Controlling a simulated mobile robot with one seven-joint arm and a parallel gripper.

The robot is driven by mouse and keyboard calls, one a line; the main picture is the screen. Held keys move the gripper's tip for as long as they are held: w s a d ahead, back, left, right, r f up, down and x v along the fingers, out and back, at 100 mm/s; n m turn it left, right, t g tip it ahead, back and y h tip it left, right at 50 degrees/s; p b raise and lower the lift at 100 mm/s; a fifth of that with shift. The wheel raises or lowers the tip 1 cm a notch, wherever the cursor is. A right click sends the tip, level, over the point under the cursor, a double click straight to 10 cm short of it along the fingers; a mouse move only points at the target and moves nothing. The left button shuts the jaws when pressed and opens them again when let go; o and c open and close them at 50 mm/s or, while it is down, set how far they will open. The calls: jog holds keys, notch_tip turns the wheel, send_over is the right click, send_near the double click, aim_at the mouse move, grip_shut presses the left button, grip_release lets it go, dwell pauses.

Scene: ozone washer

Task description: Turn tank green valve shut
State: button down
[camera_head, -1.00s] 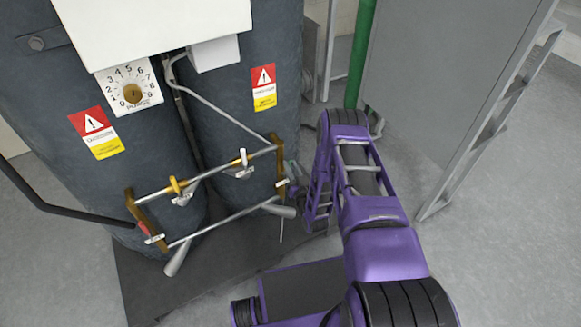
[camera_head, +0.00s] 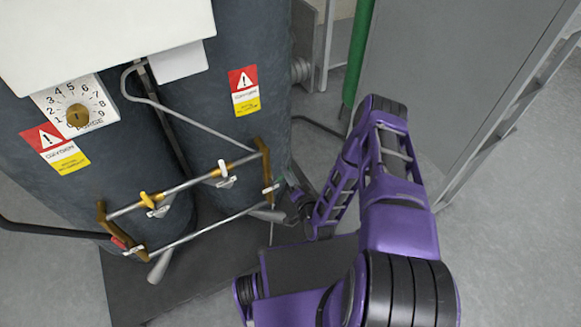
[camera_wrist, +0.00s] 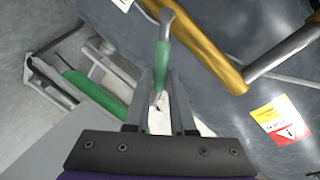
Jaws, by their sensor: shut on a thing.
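The green valve handle (camera_wrist: 163,62) is in the upper middle of the wrist view, joined at its top to grey metal beside the brass bar (camera_wrist: 205,50). My gripper (camera_wrist: 161,88) is shut on this handle, with one finger on each side of it. In the head view, my gripper (camera_head: 287,198) is small, at the right end of the brass and steel pipe frame (camera_head: 263,160) on the front of the dark tanks (camera_head: 205,110). The green handle is too small and covered to make out clearly there.
A grey cabinet (camera_head: 450,90) and a green upright pipe (camera_head: 358,55) stand behind my arm. Open floor (camera_head: 515,240) lies at the right.

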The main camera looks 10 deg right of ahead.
jog(key=shift+w+d+f+m+g+y, duration=0.1)
jog(key=shift+d+f+m+g+y, duration=0.15)
jog(key=shift+f+m, duration=0.55)
jog(key=shift+w+d+f+m+g+y, duration=0.15)
jog(key=shift+f+m+y, duration=0.25)
jog(key=shift+m, duration=0.75)
jog(key=shift+d+f+m+g+y, duration=0.1)
jog(key=shift+d+f+m+y, duration=0.15)
jog(key=shift+f+m, duration=0.6)
jog(key=shift+r, duration=0.1)
jog(key=c, duration=0.8)
grip_release()
jog(key=shift+o, duration=0.2)
jog(key=p+v, duration=0.1)
jog(key=v, duration=1.6)
jog(key=shift+s, duration=0.2)
jog(key=shift+d, duration=0.1)
jog(key=shift+d, duration=0.1)
